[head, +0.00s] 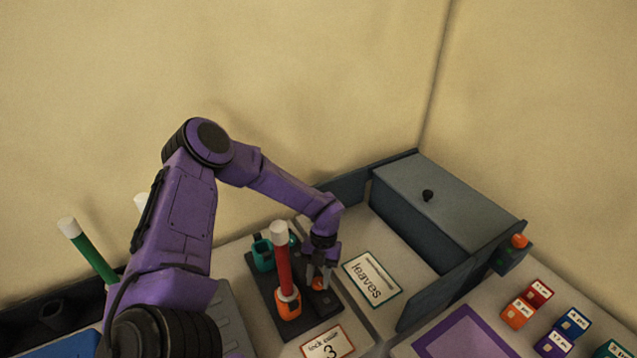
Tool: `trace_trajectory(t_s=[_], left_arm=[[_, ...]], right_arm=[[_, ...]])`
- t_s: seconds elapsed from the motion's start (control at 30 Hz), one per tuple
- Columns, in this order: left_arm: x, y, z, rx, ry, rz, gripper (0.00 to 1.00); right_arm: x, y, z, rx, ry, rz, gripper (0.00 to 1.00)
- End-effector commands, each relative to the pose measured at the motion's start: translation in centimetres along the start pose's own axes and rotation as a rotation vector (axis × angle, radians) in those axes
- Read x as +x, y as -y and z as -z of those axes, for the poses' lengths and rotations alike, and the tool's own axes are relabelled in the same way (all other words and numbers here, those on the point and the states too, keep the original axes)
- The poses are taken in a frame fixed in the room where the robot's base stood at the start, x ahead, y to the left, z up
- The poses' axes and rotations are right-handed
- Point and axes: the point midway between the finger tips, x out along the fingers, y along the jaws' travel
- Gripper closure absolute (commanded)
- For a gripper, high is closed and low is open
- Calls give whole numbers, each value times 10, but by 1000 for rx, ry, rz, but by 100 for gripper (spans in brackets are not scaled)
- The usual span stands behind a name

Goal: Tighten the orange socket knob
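An orange socket (288,305) stands on a dark base plate (266,293), with a red stick (283,272) with a white top upright in it. An orange knob (319,285) sits just right of the socket, partly hidden by my fingers. My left gripper (319,279) points down right at this knob, its fingers around or just above it. I cannot tell whether they grip it. A teal socket (262,254) is behind on the same plate. My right gripper is not in view.
A "leaves" card (372,279) lies right of the plate, and a "lock color 3" card (328,344) in front. A grey box (432,196) stands at the back right. Small coloured blocks (571,322) lie at far right. A green stick (90,252) leans at left.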

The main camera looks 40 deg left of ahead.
Motion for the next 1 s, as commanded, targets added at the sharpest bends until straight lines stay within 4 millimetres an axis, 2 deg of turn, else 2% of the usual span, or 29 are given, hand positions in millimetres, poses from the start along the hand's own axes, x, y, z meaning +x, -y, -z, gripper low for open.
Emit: trace_trajectory(t_s=[0.03,0.07,0.47,1.0], left_arm=[[0,0,0,-2,-1,-1,89],[0,0,0,-2,-2,-1,95],[1,0,-1,55,0,-24,95],[0,3,0,469,0,-196,95]], right_arm=[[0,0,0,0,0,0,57],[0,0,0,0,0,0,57],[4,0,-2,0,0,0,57],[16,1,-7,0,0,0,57]])
